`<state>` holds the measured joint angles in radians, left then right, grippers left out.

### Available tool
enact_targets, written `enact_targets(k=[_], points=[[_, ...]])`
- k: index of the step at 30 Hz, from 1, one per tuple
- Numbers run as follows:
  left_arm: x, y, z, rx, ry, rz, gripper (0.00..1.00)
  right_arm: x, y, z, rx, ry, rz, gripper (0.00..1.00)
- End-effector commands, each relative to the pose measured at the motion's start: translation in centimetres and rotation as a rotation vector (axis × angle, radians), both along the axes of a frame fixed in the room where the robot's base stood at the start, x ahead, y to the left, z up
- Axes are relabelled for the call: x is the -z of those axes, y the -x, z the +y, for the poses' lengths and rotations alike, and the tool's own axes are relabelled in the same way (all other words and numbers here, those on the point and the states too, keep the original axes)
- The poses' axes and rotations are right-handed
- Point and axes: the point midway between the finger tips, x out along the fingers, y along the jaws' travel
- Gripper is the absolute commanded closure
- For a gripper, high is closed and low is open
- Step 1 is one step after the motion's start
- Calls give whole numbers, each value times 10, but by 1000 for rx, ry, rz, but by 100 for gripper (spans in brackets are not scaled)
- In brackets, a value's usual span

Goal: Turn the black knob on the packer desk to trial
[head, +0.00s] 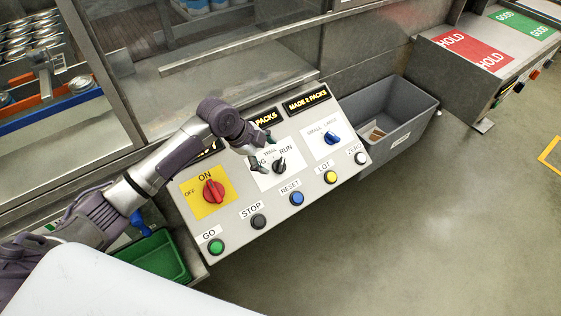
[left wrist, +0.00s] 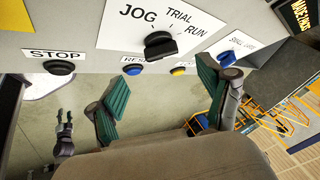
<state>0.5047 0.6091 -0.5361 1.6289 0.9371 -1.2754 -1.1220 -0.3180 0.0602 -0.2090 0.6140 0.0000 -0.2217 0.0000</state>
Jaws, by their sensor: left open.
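The black knob (head: 280,166) sits on a white plate in the middle of the sloped packer desk (head: 233,223). In the left wrist view the knob (left wrist: 160,46) is under the labels JOG, TRIAL and RUN; I cannot tell for sure which label it points at. My left gripper (head: 264,154) is open beside the knob, its fingers partly covering the plate. In the left wrist view the left gripper (left wrist: 165,96) has its green-padded fingers apart, with the knob beyond the gap and nothing between them. What seems to be my right gripper (left wrist: 64,132) shows small at lower left.
A red switch (head: 213,192) is left of the knob, and a blue selector (head: 332,138) is right. Several buttons line the front edge, including green GO (head: 216,247) and blue RESET (head: 296,198). A grey bin (head: 408,100) stands right of the desk; a green bin (head: 155,258) is lower left.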

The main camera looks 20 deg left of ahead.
Motion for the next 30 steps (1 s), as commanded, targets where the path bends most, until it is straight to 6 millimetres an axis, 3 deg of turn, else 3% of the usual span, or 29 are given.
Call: enact_targets(k=[6, 12, 24, 30], points=[[38, -15, -18, -2, 2, 3, 21, -9, -13, -16, -2, 19, -17, 60], [60, -24, -26, -1, 0, 1, 21, -13, -28, -26, 4, 31, -41, 60], [66, -27, -28, -1, -1, -1, 21, -12, -18, -16, 5, 19, -26, 60], [66, -26, -28, -1, -1, -1, 54, -12, -16, -9, 3, 10, -23, 60]])
